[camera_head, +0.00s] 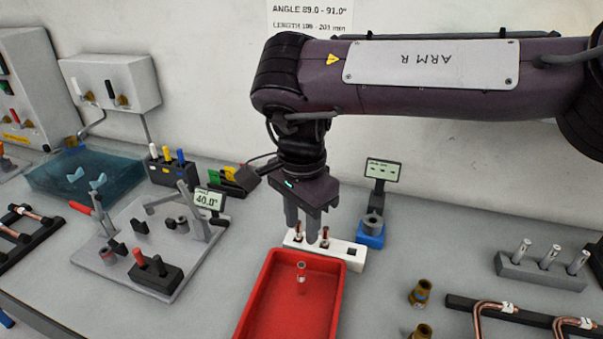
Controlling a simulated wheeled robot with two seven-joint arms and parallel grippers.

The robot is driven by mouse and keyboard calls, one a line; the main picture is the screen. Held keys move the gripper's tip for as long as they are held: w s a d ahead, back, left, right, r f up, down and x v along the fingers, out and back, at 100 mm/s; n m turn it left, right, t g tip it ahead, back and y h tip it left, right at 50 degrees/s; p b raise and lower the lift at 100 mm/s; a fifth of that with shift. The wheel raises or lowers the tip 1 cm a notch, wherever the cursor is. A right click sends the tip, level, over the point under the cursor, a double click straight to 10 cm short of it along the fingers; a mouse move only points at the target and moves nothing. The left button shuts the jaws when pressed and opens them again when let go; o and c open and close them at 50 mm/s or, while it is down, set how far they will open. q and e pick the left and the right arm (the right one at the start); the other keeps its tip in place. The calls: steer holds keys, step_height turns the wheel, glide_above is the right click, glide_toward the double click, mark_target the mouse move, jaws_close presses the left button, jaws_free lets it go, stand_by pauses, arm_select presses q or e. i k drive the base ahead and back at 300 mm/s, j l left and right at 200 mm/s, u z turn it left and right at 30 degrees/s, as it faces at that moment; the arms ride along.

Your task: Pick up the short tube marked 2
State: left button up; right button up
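A white holder block (356,262) stands behind the red tray, with two short copper tubes upright in it: a left one (298,231) and a middle one (325,240). The right slot of the block looks dark and empty. Number marks on the tubes are too small to read, so I cannot tell which is tube 2. My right gripper (302,232) points down just above and behind the block, close to the tubes. Its two fingers stand apart, and I see nothing held between them. The fingers partly cover the tubes' surroundings. My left gripper is out of view.
A blue-based device with a display (382,170) stands right of the block. A bending fixture (110,255) is at left. Brass fittings (420,292) and a tube rack (540,270) are at right.

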mark_target(325, 229)
steer(key=k, duration=1.5)
